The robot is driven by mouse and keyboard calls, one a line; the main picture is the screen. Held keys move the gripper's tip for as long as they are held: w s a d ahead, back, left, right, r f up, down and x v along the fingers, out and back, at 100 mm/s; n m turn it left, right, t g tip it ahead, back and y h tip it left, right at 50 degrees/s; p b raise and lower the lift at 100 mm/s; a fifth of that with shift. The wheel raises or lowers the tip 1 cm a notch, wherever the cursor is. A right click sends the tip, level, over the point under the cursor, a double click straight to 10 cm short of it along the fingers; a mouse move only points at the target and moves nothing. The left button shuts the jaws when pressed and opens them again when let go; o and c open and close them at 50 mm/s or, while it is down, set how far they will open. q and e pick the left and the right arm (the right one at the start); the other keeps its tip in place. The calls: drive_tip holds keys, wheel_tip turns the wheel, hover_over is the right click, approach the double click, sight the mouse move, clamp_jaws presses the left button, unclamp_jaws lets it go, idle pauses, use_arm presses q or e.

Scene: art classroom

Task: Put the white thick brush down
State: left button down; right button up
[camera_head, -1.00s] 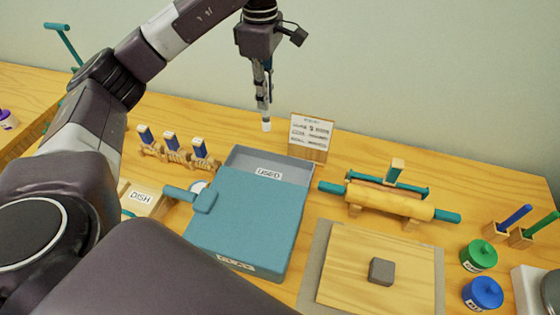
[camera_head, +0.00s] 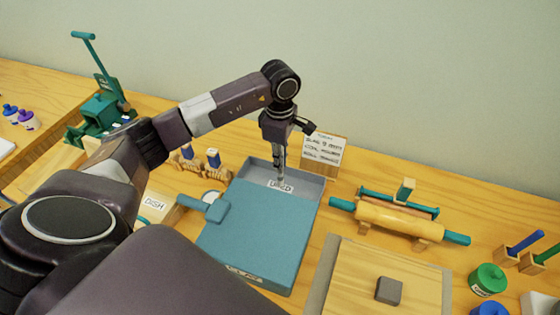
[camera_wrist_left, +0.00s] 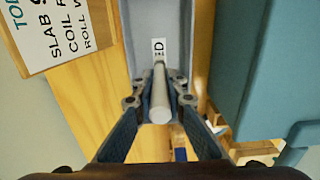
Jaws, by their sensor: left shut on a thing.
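My left gripper (camera_head: 280,155) is shut on the white thick brush (camera_wrist_left: 160,98), a pale rod pointing away from the wrist camera between the two fingers. The gripper points down over the open grey part of the teal box (camera_head: 313,187), in front of its "USED" label (camera_head: 281,186). The brush's lower end is hard to make out in the head view, and I cannot tell whether it touches the box floor. The box's teal cover (camera_head: 255,235) hides its near part. My right gripper is not in view.
A menu card (camera_head: 322,150) stands behind the box. Brush holders (camera_head: 188,163) and a mallet (camera_head: 215,211) are on its left. A rolling pin (camera_head: 398,218) on a stand and a wooden board (camera_head: 360,285) with a grey block (camera_head: 389,290) are on the right.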

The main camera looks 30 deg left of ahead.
use_arm(q)
drive_tip(key=shift+f, duration=0.4)
drive_tip(key=shift+f, duration=0.25)
drive_tip(key=c, duration=2)
unclamp_jaws()
drive_tip(key=shift+r, duration=0.1)
drive_tip(key=shift+o, duration=0.2)
